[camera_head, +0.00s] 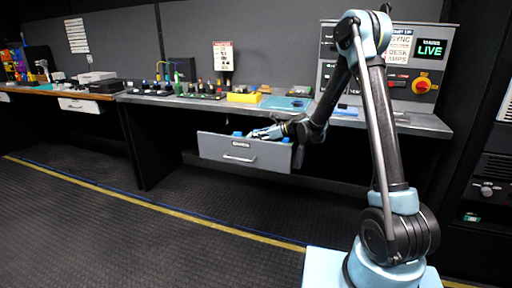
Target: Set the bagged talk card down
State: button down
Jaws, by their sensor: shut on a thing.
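My gripper (273,131) reaches in from the right, low over the open grey drawer (215,148) under the counter. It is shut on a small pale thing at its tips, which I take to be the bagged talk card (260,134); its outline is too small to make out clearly. I cannot tell whether the card touches anything in the drawer. Blue items (238,134) show inside the drawer near its rim. The drawer's front hides most of its inside.
The counter (330,118) above the drawer holds a yellow tray (244,98), a light blue mat (287,103) and several small devices. A control panel (428,70) with a red knob and a "LIVE" sign stands at the back right. The floor in front is clear.

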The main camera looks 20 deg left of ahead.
jog(key=shift+f, duration=2.05)
jog(key=c, duration=1.6)
grip_release()
jog(key=v, duration=1.1)
jog(key=shift+d+r, duration=0.2)
jog(key=shift+d, duration=0.1)
jog(key=shift+s+d, duration=0.1)
jog(key=shift+r, duration=0.1)
